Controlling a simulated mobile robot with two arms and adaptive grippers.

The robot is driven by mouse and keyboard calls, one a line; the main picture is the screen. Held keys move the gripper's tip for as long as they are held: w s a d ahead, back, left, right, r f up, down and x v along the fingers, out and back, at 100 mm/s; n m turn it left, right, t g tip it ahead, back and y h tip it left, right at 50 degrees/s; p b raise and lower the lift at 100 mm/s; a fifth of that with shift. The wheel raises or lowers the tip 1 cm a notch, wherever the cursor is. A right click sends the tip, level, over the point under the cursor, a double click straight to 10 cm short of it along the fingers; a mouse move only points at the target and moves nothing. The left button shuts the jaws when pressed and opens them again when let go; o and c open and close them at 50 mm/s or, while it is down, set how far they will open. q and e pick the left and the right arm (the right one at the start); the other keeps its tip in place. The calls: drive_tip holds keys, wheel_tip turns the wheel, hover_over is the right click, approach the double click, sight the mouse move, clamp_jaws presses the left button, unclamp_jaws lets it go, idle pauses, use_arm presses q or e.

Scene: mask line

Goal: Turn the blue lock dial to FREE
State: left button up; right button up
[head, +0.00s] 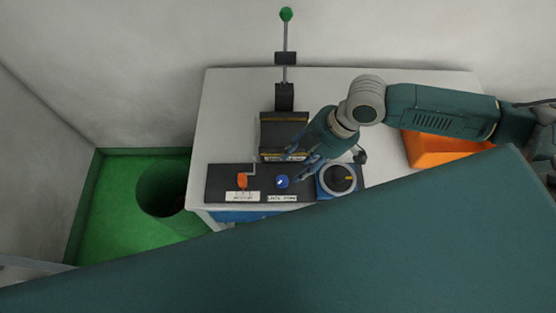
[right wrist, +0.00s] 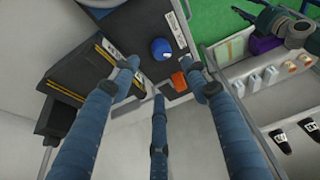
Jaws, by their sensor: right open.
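The blue lock dial (head: 282,182) is a small round knob on the dark panel (head: 219,183) at the table's front. It bears a small white mark, whose setting I cannot tell. A white label (head: 282,198) lies just below it, too small to read surely. My right gripper (head: 294,168) is open, with its fingers spread just behind and to the right of the dial. In the right wrist view the dial (right wrist: 161,49) shows whole between the spread fingers of the gripper (right wrist: 162,65). The fingers look apart from it. My left gripper is not in view.
A black, yellow-striped block (head: 284,130) stands behind. An orange bin (head: 424,154) lies at right. A green-knobbed lever (head: 286,15) rises at the back.

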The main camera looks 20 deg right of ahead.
sight(282, 180)
drive_tip(key=x, duration=0.2)
drive_tip(key=p+x, duration=0.1)
drive_tip(key=x, duration=0.2)
drive_tip(key=p+x, duration=0.1)
drive_tip(key=x, duration=0.1)
drive_tip(key=shift+s+a+f, duration=0.15)
drive_tip(key=shift+s+a, duration=0.1)
drive_tip(key=shift+s, duration=0.15)
drive_tip(key=shift+x, duration=1.1)
drive_tip(key=shift+w+f, duration=0.2)
drive_tip(key=shift+f, duration=0.25)
drive_tip(key=shift+c, duration=0.3)
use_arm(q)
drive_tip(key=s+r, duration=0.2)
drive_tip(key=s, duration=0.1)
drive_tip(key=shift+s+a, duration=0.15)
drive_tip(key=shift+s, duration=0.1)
use_arm(e)
drive_tip(key=shift+a, duration=0.1)
drive_tip(key=c, duration=1)
